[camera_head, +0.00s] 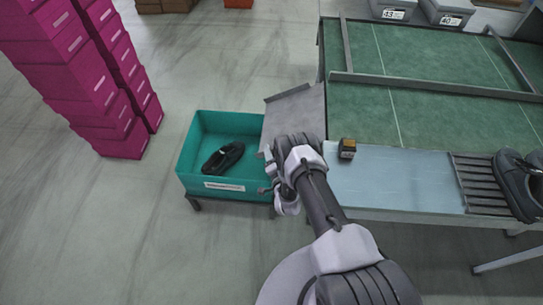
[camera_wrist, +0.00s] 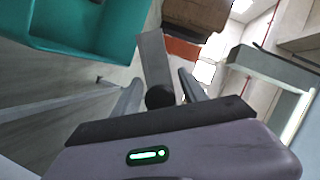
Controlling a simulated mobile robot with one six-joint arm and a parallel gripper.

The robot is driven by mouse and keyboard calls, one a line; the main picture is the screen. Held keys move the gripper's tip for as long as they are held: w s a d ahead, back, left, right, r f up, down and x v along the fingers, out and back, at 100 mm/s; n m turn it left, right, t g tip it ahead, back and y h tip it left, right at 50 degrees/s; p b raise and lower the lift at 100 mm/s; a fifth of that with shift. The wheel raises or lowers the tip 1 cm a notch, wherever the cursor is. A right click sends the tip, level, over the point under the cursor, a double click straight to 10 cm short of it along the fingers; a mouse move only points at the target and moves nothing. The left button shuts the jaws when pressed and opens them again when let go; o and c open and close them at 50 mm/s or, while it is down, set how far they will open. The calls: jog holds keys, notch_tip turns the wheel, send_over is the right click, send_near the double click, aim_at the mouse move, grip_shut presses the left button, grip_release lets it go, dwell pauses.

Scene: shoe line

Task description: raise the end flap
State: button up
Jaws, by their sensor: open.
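The end flap (camera_head: 296,112) is a grey plate at the left end of the green-topped table, sloping down toward the teal bin. Its near part is hidden behind my arm. My gripper (camera_head: 266,172) is open beside the bin's right side, close to the flap's near edge; I cannot tell whether it touches. In the wrist view a grey panel (camera_wrist: 153,58), which looks like the flap, stands beyond and between my open fingers (camera_wrist: 159,78). A dark round end (camera_wrist: 160,97) shows between the fingers; I cannot tell what it belongs to.
The teal bin (camera_head: 186,160) holds a dark shoe (camera_head: 223,157). Dark shoes (camera_head: 516,185) stand at the right. Magenta boxes (camera_head: 75,70) are stacked at the left. Floor is clear in front.

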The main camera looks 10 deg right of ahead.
grip_shut()
dwell(1.4)
